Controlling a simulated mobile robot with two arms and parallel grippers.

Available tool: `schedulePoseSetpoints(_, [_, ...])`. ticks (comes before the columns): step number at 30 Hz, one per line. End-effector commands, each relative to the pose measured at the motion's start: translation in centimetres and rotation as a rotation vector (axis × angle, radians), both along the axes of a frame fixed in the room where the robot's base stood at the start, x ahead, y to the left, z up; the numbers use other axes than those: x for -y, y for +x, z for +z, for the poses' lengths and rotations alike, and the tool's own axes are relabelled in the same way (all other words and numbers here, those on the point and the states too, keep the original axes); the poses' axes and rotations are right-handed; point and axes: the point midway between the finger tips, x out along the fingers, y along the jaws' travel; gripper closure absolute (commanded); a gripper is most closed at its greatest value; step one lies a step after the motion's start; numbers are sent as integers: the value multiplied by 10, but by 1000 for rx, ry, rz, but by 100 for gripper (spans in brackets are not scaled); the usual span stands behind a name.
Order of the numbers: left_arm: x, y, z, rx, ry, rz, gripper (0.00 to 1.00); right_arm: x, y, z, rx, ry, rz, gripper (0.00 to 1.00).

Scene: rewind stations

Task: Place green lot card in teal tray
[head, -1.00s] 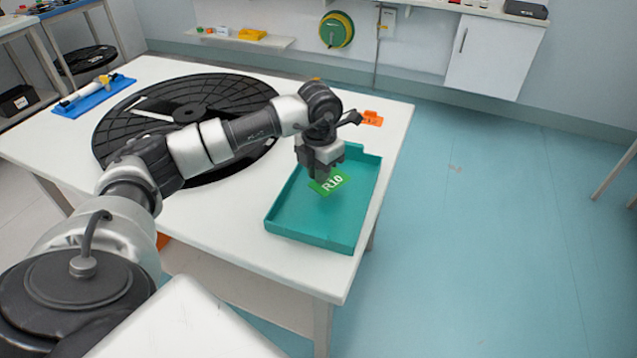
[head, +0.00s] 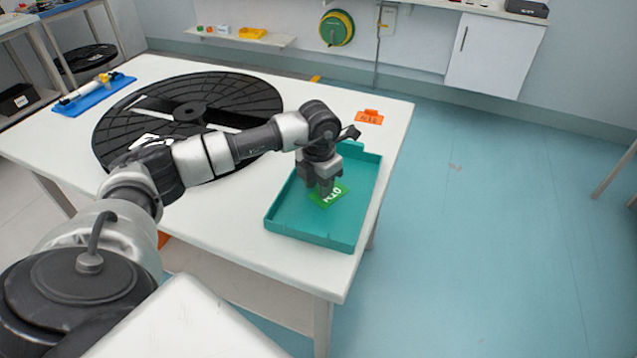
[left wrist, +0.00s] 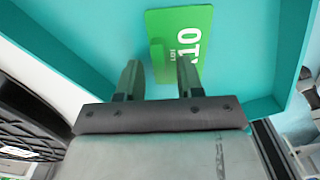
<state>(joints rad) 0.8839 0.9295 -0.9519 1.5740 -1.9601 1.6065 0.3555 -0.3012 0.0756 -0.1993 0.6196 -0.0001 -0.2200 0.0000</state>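The green lot card (head: 328,195), with white lettering, appears to lie flat on the floor of the teal tray (head: 345,246). The tray is at the right end of the white table. My left gripper (head: 325,190) is over the tray, just above the card, and hides part of it. In the left wrist view its two fingers (left wrist: 159,75) are apart. The card (left wrist: 180,22) shows beyond them, with its small raised tab between the fingertips and gaps on both sides. My right gripper is not in view.
A large black reel (head: 240,95) covers much of the white table (head: 225,225). An orange card (head: 370,117) lies behind the tray. A blue tray (head: 95,97) with a yellow and white tool is at the far left. Open floor lies right of the table.

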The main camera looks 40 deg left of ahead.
Motion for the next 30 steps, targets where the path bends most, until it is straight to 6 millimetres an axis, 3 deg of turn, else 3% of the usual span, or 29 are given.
schedulePoseSetpoints(8, [0,1,8,2,0,0,63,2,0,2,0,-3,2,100])
schedulePoseSetpoints(21, [0,1,94,4,-1,0,63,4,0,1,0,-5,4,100])
schedulePoseSetpoints(30, [0,0,122,1,-1,0,63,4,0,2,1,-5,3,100])
